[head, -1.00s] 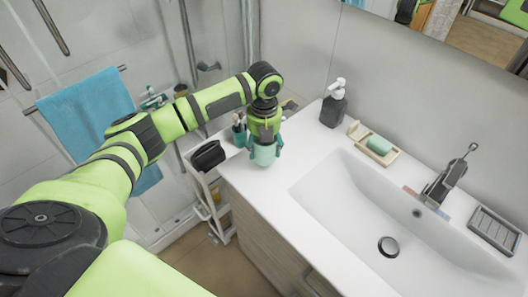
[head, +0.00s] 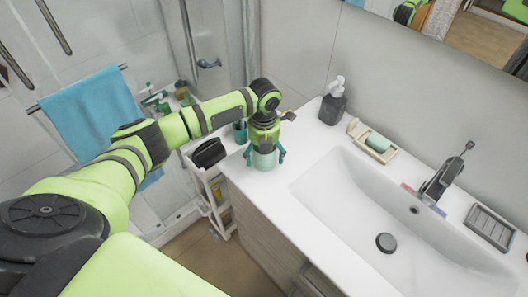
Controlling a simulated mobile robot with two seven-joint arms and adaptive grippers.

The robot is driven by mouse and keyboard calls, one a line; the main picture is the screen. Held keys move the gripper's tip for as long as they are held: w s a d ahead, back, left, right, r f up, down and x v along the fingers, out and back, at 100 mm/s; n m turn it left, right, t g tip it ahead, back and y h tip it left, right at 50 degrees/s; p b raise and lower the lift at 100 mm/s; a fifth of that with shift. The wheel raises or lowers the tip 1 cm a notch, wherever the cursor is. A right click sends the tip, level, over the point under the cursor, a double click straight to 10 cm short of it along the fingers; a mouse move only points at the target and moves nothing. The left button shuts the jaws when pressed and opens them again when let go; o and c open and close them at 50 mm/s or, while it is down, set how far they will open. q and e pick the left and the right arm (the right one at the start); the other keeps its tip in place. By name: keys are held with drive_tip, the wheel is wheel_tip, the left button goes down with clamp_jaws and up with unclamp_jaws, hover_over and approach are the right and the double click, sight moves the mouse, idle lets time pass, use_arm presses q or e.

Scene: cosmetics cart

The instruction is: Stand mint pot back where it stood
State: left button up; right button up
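The mint pot (head: 264,161) is upright at the left end of the white washbasin counter (head: 250,185), near its back-left edge. Its base appears to be on the counter. My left gripper (head: 264,156) points down over the pot, with one green finger on each side of it. The fingers look spread a little wider than the pot, so the gripper appears open around it. The gripper hides the top of the pot. My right gripper is not in view.
A dark soap dispenser (head: 332,106) and a soap dish with a green bar (head: 378,142) stand behind the basin (head: 340,190).

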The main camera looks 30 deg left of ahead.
use_arm(q)
drive_tip(key=shift+r, duration=0.15)
wheel_tip(320, 180, up, 12)
drive_tip(key=b, duration=0.2)
drive_tip(key=shift+s, duration=0.1)
idle(0.6)
